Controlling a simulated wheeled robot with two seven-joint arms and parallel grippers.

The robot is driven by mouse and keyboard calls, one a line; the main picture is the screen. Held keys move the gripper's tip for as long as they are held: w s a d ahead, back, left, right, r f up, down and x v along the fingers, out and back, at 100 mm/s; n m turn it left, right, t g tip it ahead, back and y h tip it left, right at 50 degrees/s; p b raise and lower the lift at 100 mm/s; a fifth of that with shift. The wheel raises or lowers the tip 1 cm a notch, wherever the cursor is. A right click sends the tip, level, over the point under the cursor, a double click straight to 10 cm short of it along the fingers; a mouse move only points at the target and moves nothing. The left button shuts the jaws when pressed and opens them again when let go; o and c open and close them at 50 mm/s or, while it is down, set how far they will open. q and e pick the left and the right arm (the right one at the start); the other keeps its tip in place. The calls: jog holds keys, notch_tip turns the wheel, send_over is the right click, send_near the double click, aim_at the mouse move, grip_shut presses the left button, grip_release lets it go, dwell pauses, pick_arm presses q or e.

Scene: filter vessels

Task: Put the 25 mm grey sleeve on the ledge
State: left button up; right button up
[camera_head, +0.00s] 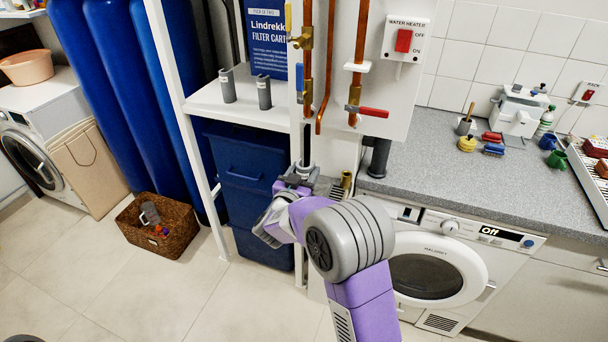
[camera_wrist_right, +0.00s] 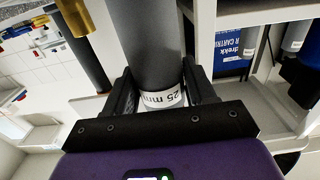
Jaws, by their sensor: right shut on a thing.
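My right gripper (camera_head: 295,182) is shut on a grey sleeve, in front of the pipe board. In the right wrist view the grey sleeve (camera_wrist_right: 147,45) is a thick tube with a white "25 mm" label, between the fingers of the gripper (camera_wrist_right: 158,95). In the head view the sleeve (camera_head: 306,150) stands roughly upright above the fingers, below a copper pipe; I cannot tell whether it touches the pipe. A white ledge (camera_head: 205,106) is to the left, with two grey sleeves (camera_head: 227,86) (camera_head: 264,92) standing on it.
A white post (camera_head: 167,50) stands left of the ledge, and blue bins (camera_head: 245,160) stand beneath it. Valve handles, including a red one (camera_head: 372,112), stick out near the pipes. A brass fitting (camera_head: 346,181) and dark pipe (camera_head: 378,157) are right of the gripper. A grey counter (camera_head: 430,165) lies right.

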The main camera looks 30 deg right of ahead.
jog(key=shift+f, duration=0.2)
jog(key=o, duration=1.1)
jog(key=shift+c, duration=0.2)
jog(key=shift+r, duration=0.15)
